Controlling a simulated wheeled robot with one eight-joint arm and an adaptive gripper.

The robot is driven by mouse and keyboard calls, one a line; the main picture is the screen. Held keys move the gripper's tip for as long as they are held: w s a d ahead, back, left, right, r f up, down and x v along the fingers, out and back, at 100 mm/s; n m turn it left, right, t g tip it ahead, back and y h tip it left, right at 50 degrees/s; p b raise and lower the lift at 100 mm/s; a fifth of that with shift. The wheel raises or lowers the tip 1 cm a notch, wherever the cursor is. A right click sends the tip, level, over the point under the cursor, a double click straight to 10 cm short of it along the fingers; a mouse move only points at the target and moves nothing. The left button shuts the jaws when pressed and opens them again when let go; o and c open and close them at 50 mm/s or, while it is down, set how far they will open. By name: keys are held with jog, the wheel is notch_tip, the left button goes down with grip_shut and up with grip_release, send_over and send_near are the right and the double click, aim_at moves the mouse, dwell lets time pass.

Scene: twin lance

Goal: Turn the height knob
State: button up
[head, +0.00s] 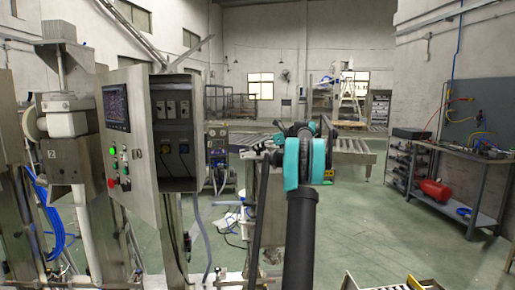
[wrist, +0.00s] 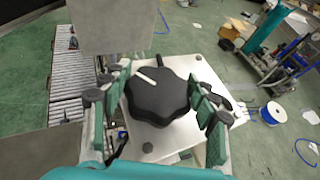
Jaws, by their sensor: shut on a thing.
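The height knob (wrist: 157,97) is a black, lobed knob with a white pointer line, seen in the middle of the wrist view. It sits over a pale metal plate (wrist: 205,73) with dark bolts at its corners. My gripper (wrist: 163,101) has a teal-and-black finger on each side of the knob and is shut on it. The white line points toward the upper left in the wrist view. In the head view my gripper (head: 298,130) shows beyond my teal wrist, which hides the knob there.
A grey metal block (wrist: 112,25) stands close above the knob in the wrist view. A roller conveyor (wrist: 75,75) lies to the left. In the head view an open control cabinet (head: 130,135) stands left and a workbench (head: 450,150) right, with clear green floor before it.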

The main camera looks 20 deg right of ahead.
jog(key=shift+n+g+y, duration=0.9)
jog(key=shift+n+g, duration=0.7)
jog(key=shift+g, duration=0.1)
jog(key=shift+s+n+g, duration=0.1)
jog(key=shift+n+g, duration=0.3)
jog(key=o, duration=1.2)
jog(key=shift+c, duration=0.2)
jog(key=shift+m+t, duration=0.3)
jog(key=shift+t, duration=0.1)
